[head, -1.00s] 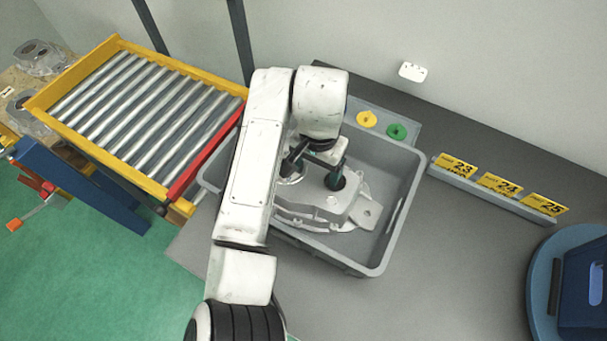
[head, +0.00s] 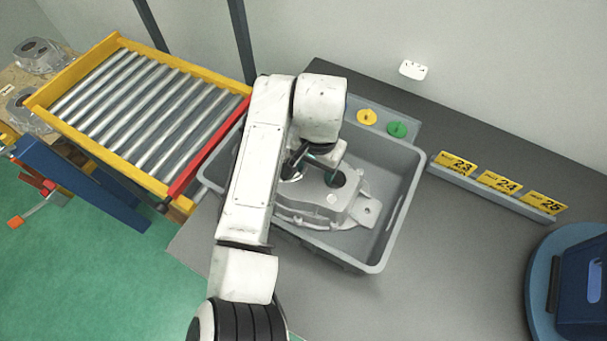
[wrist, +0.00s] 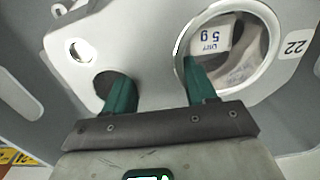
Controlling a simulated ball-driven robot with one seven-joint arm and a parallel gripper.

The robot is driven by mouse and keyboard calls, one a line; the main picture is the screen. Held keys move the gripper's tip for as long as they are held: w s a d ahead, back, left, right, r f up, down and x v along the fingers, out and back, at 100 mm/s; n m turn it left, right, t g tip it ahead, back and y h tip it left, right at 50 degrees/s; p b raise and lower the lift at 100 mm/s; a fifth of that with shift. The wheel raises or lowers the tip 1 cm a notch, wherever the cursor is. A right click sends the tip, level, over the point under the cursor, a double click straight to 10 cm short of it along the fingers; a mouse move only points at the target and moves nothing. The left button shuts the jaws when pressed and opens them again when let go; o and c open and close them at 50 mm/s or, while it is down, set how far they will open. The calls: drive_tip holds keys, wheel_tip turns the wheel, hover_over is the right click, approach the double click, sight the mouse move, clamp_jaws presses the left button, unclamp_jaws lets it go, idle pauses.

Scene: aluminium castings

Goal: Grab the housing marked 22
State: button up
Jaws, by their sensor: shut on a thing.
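The grey cast housing (head: 318,205) sits inside the grey tray (head: 399,230), partly hidden by my arm. In the wrist view the housing (wrist: 147,52) fills the middle, with the mark 22 (wrist: 296,47) on a white label at its right. My gripper (wrist: 157,90) is shut on the housing's wall between two openings. One green finger is at the small dark hole, the other is in the large round bore. A white packet printed "5 g" (wrist: 212,37) shows inside the bore. In the head view my gripper (head: 321,160) is over the housing, partly hidden.
A roller conveyor (head: 140,110) with a yellow frame and red bar (head: 209,149) stands left of the tray. Yellow and green discs (head: 367,117) lie behind it. Number plates 23, 24 and 25 (head: 499,182) and a blue device (head: 580,285) are at right.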

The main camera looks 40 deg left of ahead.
clamp_jaws()
drive_tip(key=shift+r, duration=0.15)
drive_tip(key=shift+r, duration=0.1)
